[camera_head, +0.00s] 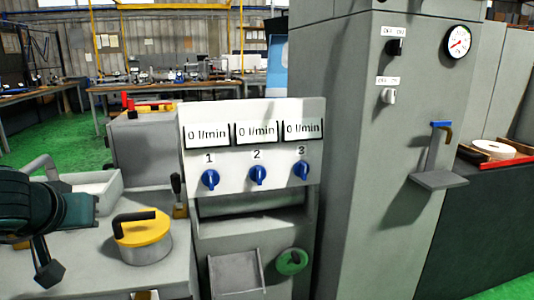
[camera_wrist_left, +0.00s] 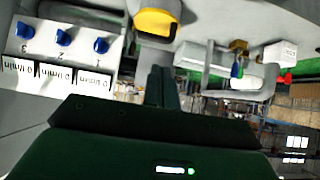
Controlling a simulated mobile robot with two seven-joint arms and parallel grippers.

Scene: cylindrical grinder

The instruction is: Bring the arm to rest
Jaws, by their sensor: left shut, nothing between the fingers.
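My left arm comes in at the left edge of the head view. My left gripper (camera_head: 48,274) points down over the left part of the grey machine top, left of a yellow-topped round cover with a black handle (camera_head: 142,232). In the left wrist view the two dark fingers (camera_wrist_left: 161,76) are together with nothing between them. The yellow top (camera_wrist_left: 156,20) shows past the fingertips there, apart from them. The right gripper is in neither view.
A panel (camera_head: 252,150) with three blue knobs and "0 l/min" displays stands at the centre. A tall grey cabinet (camera_head: 362,160) with a gauge (camera_head: 458,42) is to its right. A green knob (camera_head: 292,261) sits low. A grey tray (camera_head: 95,187) is beside my arm.

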